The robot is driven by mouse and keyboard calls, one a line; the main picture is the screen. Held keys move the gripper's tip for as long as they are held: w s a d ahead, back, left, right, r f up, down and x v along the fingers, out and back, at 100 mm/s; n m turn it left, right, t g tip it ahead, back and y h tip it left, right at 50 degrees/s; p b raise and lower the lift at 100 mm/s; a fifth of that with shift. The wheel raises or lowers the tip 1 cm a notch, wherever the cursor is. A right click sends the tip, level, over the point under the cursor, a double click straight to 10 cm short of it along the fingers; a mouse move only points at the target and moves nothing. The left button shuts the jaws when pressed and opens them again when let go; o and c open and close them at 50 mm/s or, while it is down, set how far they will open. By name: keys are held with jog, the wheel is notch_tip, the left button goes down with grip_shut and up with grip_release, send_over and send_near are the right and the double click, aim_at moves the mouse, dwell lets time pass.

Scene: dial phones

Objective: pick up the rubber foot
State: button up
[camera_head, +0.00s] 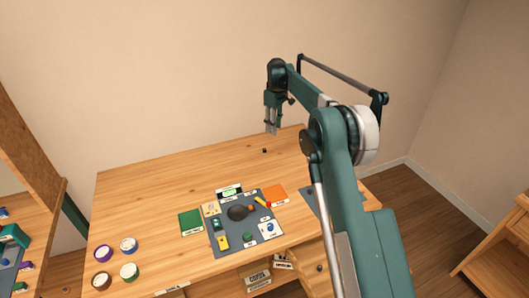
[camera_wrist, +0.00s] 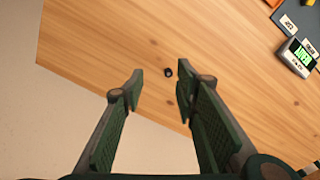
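A small black object, apparently the rubber foot (camera_head: 264,150), lies on the bare wood near the back edge of the table. It also shows in the wrist view as a small dark rounded piece (camera_wrist: 168,72), a little beyond the fingertips. My gripper (camera_head: 271,131) hangs above the back of the table, pointing down, close to the black piece in the head view. In the wrist view its two green fingers (camera_wrist: 157,84) are apart with nothing between them. The black piece lies nearer the right fingertip and is not touched.
A dark grey mat (camera_head: 224,247) with tools and small parts lies at the table's front middle, with a green square (camera_head: 190,222) and an orange square (camera_head: 274,195) beside it. Several round tape-like rolls (camera_head: 129,271) sit front left. Wood around the black piece is clear.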

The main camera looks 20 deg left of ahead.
jog(key=n, duration=0.1)
send_over(264, 149)
notch_tip(264, 149, down, 7)
jog(key=shift+d+r, duration=0.1)
jog(key=shift+f, duration=1.3)
jog(key=shift+f, duration=0.1)
jog(key=shift+w+f+b, duration=0.1)
jog(key=shift+f+b, duration=0.6)
jog(key=shift+f, duration=1.85)
jog(key=shift+c, duration=0.6)
jog(key=c, duration=0.6)
